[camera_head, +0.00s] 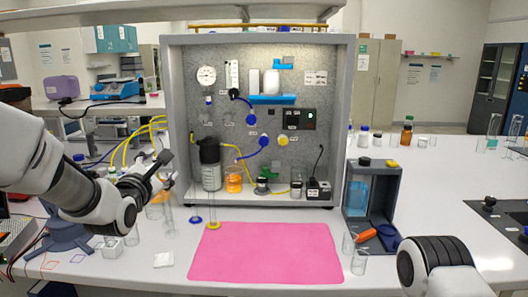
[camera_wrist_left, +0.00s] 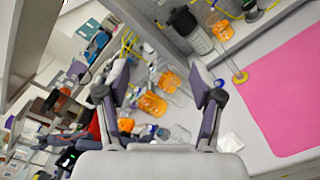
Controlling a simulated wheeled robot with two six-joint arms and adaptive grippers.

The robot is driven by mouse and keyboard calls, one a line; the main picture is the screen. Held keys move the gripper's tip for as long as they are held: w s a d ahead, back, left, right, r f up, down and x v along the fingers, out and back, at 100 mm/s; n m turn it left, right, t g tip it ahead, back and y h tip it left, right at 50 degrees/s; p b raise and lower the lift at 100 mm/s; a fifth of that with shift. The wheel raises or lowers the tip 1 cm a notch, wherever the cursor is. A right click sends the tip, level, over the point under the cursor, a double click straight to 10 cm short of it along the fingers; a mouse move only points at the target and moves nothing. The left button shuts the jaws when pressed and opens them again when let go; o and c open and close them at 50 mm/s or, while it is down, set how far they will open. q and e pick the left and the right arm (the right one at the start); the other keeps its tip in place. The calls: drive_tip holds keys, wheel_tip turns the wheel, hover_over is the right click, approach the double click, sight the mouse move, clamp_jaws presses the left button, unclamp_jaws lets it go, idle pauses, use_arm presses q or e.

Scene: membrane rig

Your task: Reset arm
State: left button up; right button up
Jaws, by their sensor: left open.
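My left arm (camera_head: 50,170) comes in from the left in the head view, raised over the left part of the bench. Its left gripper (camera_head: 160,172) is open and sits left of the grey rig cabinet. In the left wrist view the two fingers of this gripper (camera_wrist_left: 162,85) stand wide apart, with nothing held between them. Glassware with orange liquid (camera_wrist_left: 152,104) shows beyond the fingers. Part of my right arm (camera_head: 440,262) shows at the lower right of the head view; its gripper is out of sight.
The rig cabinet (camera_head: 342,120) stands at the middle back, with a bottle (camera_head: 211,170) inside. A pink mat (camera_head: 265,253) lies empty in front. A grey open box (camera_head: 390,172) stands right of the cabinet, beakers (camera_head: 358,263) near it. Glass cylinders stand close to my left gripper.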

use_arm(q)
wheel_tip(320, 180, down, 11)
drive_tip(key=w+m+g, duration=0.1)
drive_tip(key=m+g, duration=0.1)
drive_tip(key=m, duration=0.1)
drive_tip(key=s+f+m+g, duration=0.35)
drive_tip(key=s+f, duration=0.25)
drive_tip(key=f, duration=0.6)
drive_tip(key=s+f+m+g, duration=0.3)
drive_tip(key=s+f+m, duration=0.25)
drive_tip(key=f, duration=0.65)
drive_tip(key=s+f+m+g, duration=0.4)
drive_tip(key=s+f, duration=0.5)
drive_tip(key=s, duration=0.7)
drive_tip(key=s+a+f+m+g, duration=0.1)
drive_tip(key=s+f+m+g, duration=0.4)
drive_tip(key=s+f+m, duration=0.4)
drive_tip(key=s, duration=0.6)
drive_tip(key=shift+s+m+y, duration=0.3)
drive_tip(key=shift+s, duration=0.1)
